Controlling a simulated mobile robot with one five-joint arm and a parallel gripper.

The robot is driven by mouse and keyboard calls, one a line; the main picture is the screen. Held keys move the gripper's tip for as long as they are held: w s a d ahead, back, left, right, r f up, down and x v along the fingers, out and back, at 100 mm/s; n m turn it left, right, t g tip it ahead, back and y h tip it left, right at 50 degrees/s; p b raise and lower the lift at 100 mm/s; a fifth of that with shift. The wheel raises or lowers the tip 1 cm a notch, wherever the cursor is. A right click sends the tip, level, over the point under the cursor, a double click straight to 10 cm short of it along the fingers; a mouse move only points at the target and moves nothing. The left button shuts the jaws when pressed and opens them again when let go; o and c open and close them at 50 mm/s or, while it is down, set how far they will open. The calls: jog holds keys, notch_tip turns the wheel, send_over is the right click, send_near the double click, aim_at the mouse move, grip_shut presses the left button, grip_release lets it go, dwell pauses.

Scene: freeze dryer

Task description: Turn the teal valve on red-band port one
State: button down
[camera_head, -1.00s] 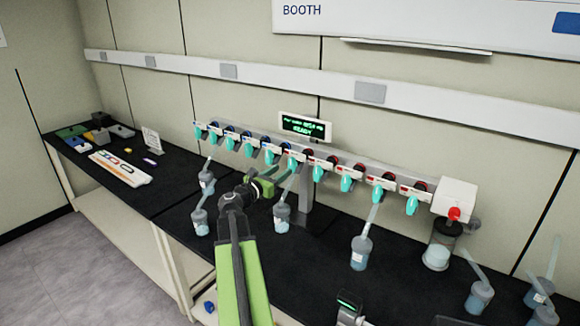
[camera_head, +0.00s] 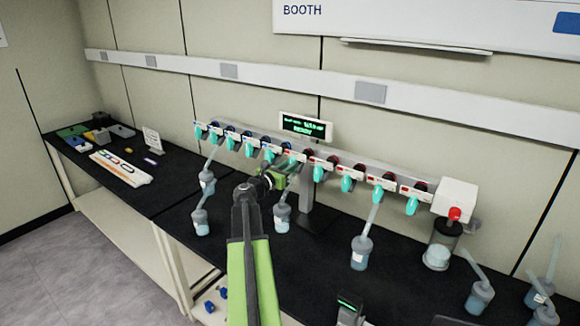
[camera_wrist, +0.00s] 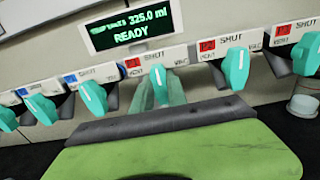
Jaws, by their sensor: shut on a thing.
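The teal valve on red-band port one (camera_wrist: 161,86) sits in the middle of the wrist view, just right of the first red label (camera_wrist: 131,63). Its handle hangs down, much like its neighbours. My gripper (camera_wrist: 158,95) has its translucent fingers around this handle and is shut on it. In the head view my gripper (camera_head: 286,168) reaches the middle of the manifold (camera_head: 350,168) and mostly hides this valve. The handle's lower end is hidden by my gripper's body.
Red-labelled teal valves (camera_wrist: 235,68) stand close to the right, and blue-labelled ones (camera_wrist: 92,97) to the left. A display (camera_head: 306,127) reading READY is above. Flasks (camera_head: 361,252) hang below the manifold over the black bench. A red knob (camera_head: 454,214) is at the right end.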

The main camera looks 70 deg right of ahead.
jog(key=shift+d, duration=0.1)
jog(key=m, duration=0.6)
jog(key=shift+s, duration=0.15)
jog(key=m, duration=0.5)
jog(key=shift+a+f+m, duration=0.15)
jog(key=shift+a+m, duration=0.05)
jog(key=shift+m, duration=0.2)
jog(key=shift+s, duration=0.1)
dwell(0.5)
jog(key=c, duration=1.3)
grip_release()
jog(key=v, duration=1.7)
jog(key=shift+a, duration=0.2)
